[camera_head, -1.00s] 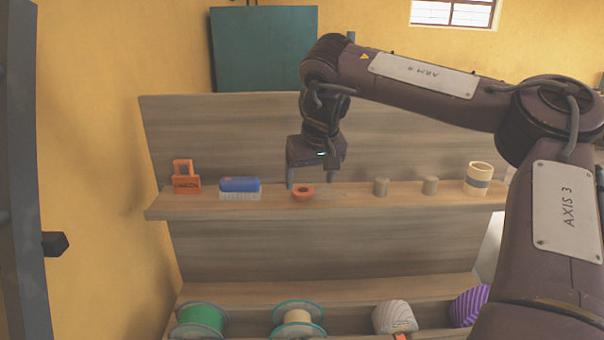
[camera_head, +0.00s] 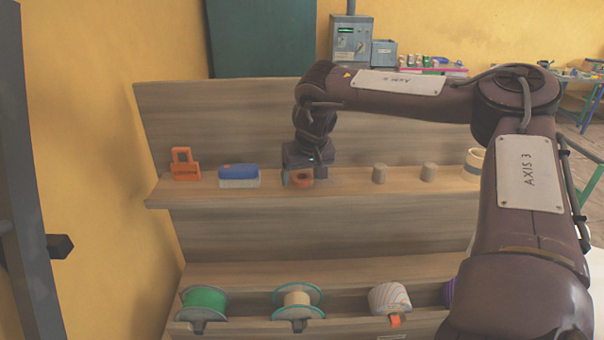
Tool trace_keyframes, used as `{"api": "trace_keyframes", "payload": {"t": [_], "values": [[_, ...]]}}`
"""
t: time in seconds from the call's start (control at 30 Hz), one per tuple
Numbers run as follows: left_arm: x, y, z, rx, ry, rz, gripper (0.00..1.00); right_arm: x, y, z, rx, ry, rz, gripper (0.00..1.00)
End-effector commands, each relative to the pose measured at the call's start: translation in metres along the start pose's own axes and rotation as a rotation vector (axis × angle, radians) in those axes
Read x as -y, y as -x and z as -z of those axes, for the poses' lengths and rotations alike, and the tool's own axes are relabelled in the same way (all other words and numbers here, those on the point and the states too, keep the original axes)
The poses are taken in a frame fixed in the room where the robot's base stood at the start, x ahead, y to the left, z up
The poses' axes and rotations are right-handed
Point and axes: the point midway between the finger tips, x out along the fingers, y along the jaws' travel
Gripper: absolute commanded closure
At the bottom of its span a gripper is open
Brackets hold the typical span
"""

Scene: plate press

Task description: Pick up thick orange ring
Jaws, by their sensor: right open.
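The thick orange ring (camera_head: 304,180) lies on the upper wooden shelf (camera_head: 345,196), between the blue-and-white brush and the grey cylinders. My right gripper (camera_head: 303,178) reaches down over the shelf at the ring. Its jaws are open, one finger at the ring's left and the other at its right or just behind. I cannot tell whether a finger touches the ring. Part of the ring's top is covered by the gripper. My left gripper is not clearly seen; only a dark upright piece shows at the left edge.
The lower shelf holds a green spool (camera_head: 205,300) and other spools. The shelf's back board (camera_head: 220,120) rises behind.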

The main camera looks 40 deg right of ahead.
Motion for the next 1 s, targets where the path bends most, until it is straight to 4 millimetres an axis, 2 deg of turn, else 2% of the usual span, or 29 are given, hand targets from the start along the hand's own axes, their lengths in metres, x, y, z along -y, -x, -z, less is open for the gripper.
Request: {"api": "trace_keyframes", "payload": {"t": [0.2,0.23,0.6,1.0], "values": [[-0.0018,-0.0004,-0.0008,0.002,0.000,-0.002,0.64,0.0001,-0.0013,-0.0002,0.000,0.000,0.000,0.25],[-0.0019,-0.0005,-0.0014,0.002,0.000,-0.002,0.64,0.0001,-0.0012,-0.0002,0.000,0.000,0.000,0.28],[-0.0028,-0.0005,-0.0056,0.009,-0.001,-0.003,0.64,0.0001,-0.0009,-0.0002,0.000,0.000,0.000,0.76],[-0.0031,-0.0052,-0.0065,0.010,-0.001,-0.004,0.64,0.0006,0.0059,0.0036,-0.003,0.001,0.000,0.76]]}}
